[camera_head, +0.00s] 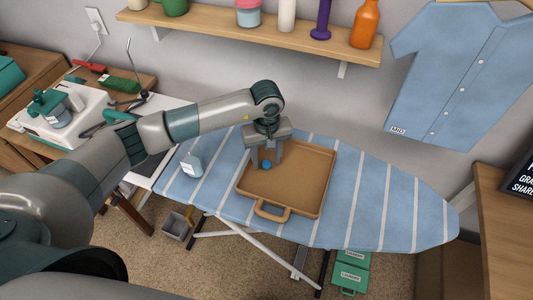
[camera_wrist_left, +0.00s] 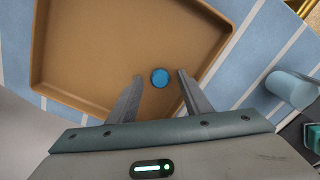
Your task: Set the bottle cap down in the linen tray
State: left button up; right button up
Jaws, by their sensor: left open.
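The blue bottle cap (camera_head: 267,165) lies in the brown linen tray (camera_head: 307,178), towards its left side. In the left wrist view the cap (camera_wrist_left: 159,77) shows whole against the floor of the tray (camera_wrist_left: 90,60). My left gripper (camera_head: 266,162) is over the tray with its fingers pointing down. In the left wrist view its fingers (camera_wrist_left: 160,82) stand apart on either side of the cap, with a gap on both sides. My right gripper is not in view.
The tray rests on a blue striped ironing board (camera_head: 380,200). A pale blue bottle (camera_head: 192,164) stands left of the tray. A wall shelf (camera_head: 270,35) with bottles and jars is behind. The board's right end is clear.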

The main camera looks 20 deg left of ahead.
pick_arm(q)
jog(key=shift+r, duration=0.1)
jog(key=shift+w+r+b, duration=0.1)
jog(key=shift+r+b, duration=0.2)
jog(key=shift+r, duration=0.2)
notch_tip(320, 180, up, 16)
jog(key=b, duration=0.5)
jog(key=shift+b, duration=0.3)
